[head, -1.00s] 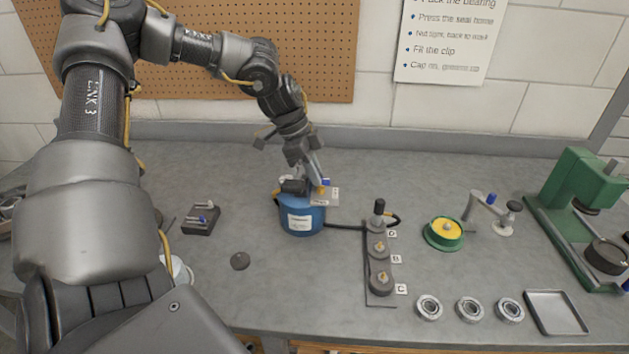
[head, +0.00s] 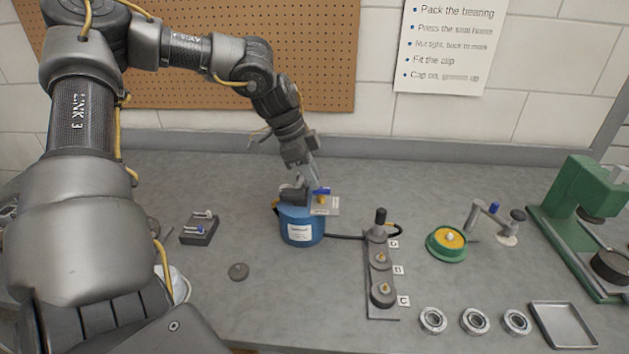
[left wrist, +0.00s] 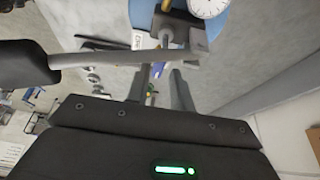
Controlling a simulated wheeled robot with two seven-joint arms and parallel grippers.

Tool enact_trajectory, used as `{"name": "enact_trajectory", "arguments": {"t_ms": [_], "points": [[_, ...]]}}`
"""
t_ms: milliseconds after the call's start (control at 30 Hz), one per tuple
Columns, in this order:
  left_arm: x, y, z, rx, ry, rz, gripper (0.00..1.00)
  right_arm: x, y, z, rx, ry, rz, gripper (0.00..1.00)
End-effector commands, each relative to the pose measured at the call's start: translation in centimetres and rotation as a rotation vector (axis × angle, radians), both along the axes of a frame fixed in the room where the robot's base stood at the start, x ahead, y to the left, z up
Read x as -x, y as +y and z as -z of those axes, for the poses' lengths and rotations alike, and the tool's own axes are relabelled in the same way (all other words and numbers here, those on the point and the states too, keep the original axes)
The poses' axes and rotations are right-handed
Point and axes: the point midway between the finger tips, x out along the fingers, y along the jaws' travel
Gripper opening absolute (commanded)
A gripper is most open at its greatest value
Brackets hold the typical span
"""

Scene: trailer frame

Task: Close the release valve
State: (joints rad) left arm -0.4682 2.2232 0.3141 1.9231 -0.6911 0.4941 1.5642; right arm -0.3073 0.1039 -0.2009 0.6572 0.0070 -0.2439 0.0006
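A blue can-shaped unit (head: 301,227) with a white label stands mid-bench. A small valve with a blue lever (head: 321,191) and a yellow part sits on its top right, behind a pale tag plate (head: 328,207). My left gripper (head: 314,181) comes down from behind, its fingertips close by the blue lever. In the left wrist view its two fingers (left wrist: 160,76) are apart, with a bit of blue (left wrist: 158,68) near their tips. I cannot tell whether they touch the lever. A long grey handle (left wrist: 110,60) crosses in front of the fingers. My right gripper is not in view.
A round gauge (left wrist: 207,5) is on the unit. A hose runs right to a plate with knobs (head: 381,262). Beyond are a green-and-yellow tin (head: 447,242), several bearings (head: 475,321), a tray (head: 563,324) and a green press (head: 585,200). A small dark block (head: 199,229) stands left.

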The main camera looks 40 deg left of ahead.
Motion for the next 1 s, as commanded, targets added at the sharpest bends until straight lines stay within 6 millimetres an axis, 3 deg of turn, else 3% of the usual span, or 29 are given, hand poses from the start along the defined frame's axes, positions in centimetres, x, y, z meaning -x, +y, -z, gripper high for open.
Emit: {"name": "enact_trajectory", "arguments": {"t_ms": [200, 400, 600, 1000], "points": [[0.9, 1.4, -4.2, -0.001, -0.006, -0.002, 0.23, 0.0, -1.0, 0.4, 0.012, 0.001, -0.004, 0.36], [1.7, 2.3, -7.0, -0.001, -0.003, -0.002, 0.23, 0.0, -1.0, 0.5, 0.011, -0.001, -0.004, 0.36], [2.0, 2.7, -8.1, 0.0, 0.0, -0.001, 0.23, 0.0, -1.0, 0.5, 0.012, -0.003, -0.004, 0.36], [2.0, 2.7, -8.0, 0.0, 0.0, -0.001, 0.23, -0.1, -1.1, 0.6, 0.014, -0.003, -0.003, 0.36]]}}
